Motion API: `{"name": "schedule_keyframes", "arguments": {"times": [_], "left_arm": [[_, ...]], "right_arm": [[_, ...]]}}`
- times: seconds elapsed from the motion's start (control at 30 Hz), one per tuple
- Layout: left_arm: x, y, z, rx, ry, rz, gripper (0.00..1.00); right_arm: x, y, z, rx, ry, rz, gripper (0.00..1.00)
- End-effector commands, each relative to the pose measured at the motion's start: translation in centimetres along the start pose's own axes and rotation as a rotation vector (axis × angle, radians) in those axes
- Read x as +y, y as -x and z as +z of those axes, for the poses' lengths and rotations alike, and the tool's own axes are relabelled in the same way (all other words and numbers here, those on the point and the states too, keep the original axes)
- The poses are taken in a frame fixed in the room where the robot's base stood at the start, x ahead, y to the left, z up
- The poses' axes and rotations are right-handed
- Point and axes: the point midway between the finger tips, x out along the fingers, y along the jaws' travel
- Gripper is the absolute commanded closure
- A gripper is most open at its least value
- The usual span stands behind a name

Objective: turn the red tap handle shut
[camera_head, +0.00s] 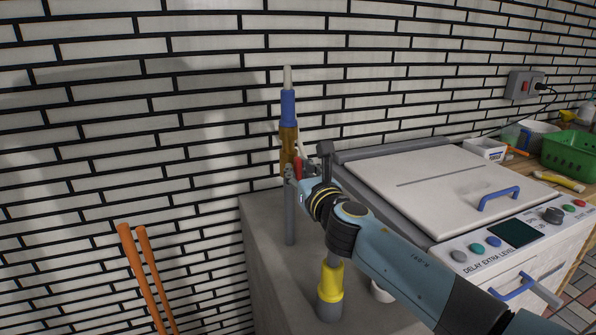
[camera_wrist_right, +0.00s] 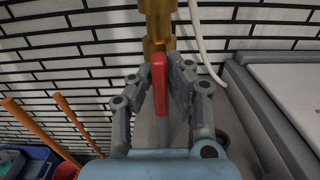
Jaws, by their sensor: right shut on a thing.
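The red tap handle (camera_wrist_right: 159,75) sits between the fingers of my right gripper (camera_wrist_right: 163,68) in the wrist view, just in front of the brass tap body (camera_wrist_right: 158,22). My right gripper is shut on the handle. In the head view the right gripper (camera_head: 299,172) is at the tap, and only a bit of the red handle shows there. The brass tap (camera_head: 288,145) stands upright against the brick wall, with a blue section and a pale pipe above it. The fingers hide part of the handle's base. My left gripper is out of view.
A grey counter (camera_head: 262,226) lies below the tap. A white-lidded machine (camera_head: 430,180) with a blue lid handle stands to the right. Orange poles (camera_head: 140,270) lean at the left. A yellow-collared grey post (camera_head: 330,285) stands beneath my arm. A green basket (camera_head: 570,155) is far right.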

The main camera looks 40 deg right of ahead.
Motion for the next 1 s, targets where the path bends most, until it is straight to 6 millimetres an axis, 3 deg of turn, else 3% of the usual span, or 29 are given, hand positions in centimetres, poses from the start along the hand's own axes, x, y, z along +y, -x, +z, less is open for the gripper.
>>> {"name": "schedule_keyframes", "arguments": {"times": [0.47,1.0], "left_arm": [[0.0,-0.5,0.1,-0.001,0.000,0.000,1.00],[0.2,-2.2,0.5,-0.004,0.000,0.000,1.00]], "right_arm": [[-0.1,0.0,-0.1,0.000,-0.146,0.000,1.00],[-0.4,0.0,-0.4,0.001,-0.642,0.000,1.00]]}}
